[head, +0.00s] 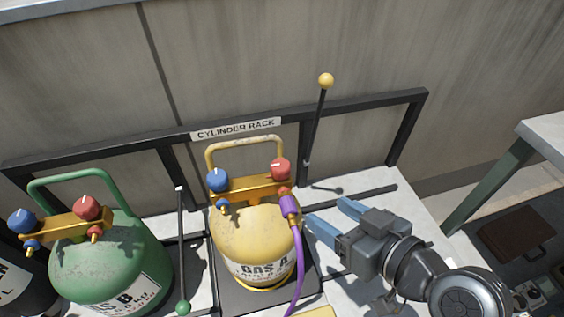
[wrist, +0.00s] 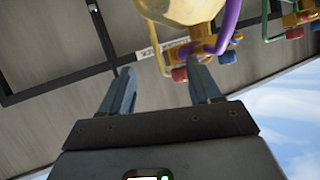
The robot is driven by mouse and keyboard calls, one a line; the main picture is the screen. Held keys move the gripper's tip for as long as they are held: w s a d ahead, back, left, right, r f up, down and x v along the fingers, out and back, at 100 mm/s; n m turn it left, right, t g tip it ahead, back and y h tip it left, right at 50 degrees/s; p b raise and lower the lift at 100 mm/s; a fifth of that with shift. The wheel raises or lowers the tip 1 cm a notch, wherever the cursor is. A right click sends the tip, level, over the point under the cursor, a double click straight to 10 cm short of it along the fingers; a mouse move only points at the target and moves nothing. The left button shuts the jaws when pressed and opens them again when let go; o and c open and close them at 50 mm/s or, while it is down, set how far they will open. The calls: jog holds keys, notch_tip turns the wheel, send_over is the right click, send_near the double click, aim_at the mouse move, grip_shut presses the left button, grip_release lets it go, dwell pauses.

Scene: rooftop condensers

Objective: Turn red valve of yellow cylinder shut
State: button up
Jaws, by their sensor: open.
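The yellow cylinder (head: 255,240), labelled GAS A, stands upright in the rack. Its red valve (head: 280,168) is the right-hand knob on the brass manifold (head: 248,190); a blue valve (head: 219,180) is at the left. A purple hose (head: 297,250) joins under the red valve. My gripper (head: 326,213) is open and empty, to the right of the cylinder and lower in the picture than the red valve. In the wrist view, which looks upside down, the red valve (wrist: 179,74) appears near the right-hand finger, apart from it as far as I can tell.
A green cylinder (head: 110,262) with its own red and blue valves stands at the left. A yellow-knobbed lever (head: 320,110) rises behind right, and a green-knobbed rod (head: 181,250) stands between the cylinders. The rack frame (head: 360,110) runs behind. A table (head: 545,130) is at right.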

aim_at(281, 165)
jog(key=w+a+r+n+g+y, duration=0.3)
jog(key=w+r+n, duration=0.2)
jog(key=r, duration=0.1)
jog(key=x, duration=0.7)
jog(key=shift+a+f, duration=0.1)
jog(key=shift+a, duration=0.25)
jog(key=c, duration=1)
